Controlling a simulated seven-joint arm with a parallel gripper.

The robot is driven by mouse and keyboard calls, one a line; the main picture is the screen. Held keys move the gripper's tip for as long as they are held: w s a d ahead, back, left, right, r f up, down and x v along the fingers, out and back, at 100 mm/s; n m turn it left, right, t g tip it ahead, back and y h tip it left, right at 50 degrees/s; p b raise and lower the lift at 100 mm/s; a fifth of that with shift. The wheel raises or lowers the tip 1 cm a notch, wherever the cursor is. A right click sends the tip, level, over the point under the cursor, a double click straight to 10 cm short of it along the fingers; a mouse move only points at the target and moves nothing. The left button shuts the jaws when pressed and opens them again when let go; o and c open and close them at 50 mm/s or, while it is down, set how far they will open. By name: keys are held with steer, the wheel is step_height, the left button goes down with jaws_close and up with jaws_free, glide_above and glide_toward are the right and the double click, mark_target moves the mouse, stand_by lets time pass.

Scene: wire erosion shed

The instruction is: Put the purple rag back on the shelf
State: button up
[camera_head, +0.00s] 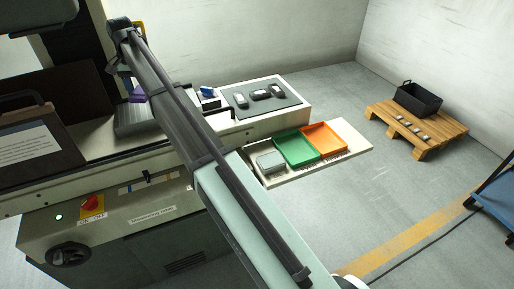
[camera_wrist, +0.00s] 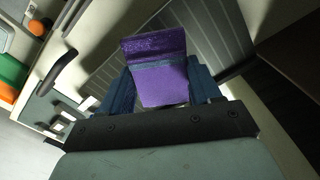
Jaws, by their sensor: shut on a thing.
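The purple rag (camera_wrist: 162,78) is between the two dark blue fingers of my gripper (camera_wrist: 160,92), and the gripper is shut on it. The rag looks folded, with a darker band across it. In the head view a small part of the purple rag (camera_head: 137,94) shows beside my arm, over the grey ribbed plate (camera_head: 132,119) of the machine. My arm hides most of the gripper there. A cream shelf-like ledge (camera_head: 352,152) juts from the machine's right side; I cannot tell if it is the task's shelf.
A grey box (camera_head: 271,162), a green tray (camera_head: 295,148) and an orange tray (camera_head: 323,139) sit on the ledge. A dark mat (camera_head: 258,107) holds several small items. A dark board with a label (camera_head: 30,143) stands left. A pallet (camera_head: 440,128) bears a black crate (camera_head: 418,99).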

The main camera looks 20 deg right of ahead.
steer(key=s+d+f+n, duration=0.2)
steer(key=s+d+n, duration=0.1)
steer(key=s+d, duration=0.85)
steer(key=m, duration=1.5)
glide_above(261, 150)
step_height(261, 150, down, 10)
steer(key=shift+f, duration=4.75)
steer(key=shift+f, duration=0.1)
steer(key=o, duration=1)
